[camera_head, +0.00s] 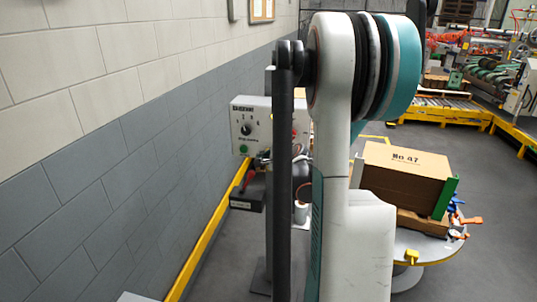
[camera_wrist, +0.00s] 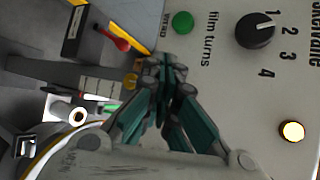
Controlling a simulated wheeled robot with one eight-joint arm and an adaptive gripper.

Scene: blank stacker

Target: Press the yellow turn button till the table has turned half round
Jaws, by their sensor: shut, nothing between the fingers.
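A light grey control box (camera_head: 268,118) hangs by the wall, left of my arm. It also shows in the wrist view (camera_wrist: 225,75), turned sideways, with a green button (camera_wrist: 183,22), a black numbered knob (camera_wrist: 255,30) and a glowing amber lamp (camera_wrist: 292,131). My gripper (camera_wrist: 165,65) is shut and empty, its tips at the box's lower edge, beside the green button. Whether the tips touch the box I cannot tell.
A green corner piece (camera_head: 445,198) and blue and orange clamps (camera_head: 463,222) sit at the carton's right side. A black holder (camera_head: 248,200) with a red-handled tool is below the control box. A yellow rail (camera_head: 205,243) runs along the wall.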

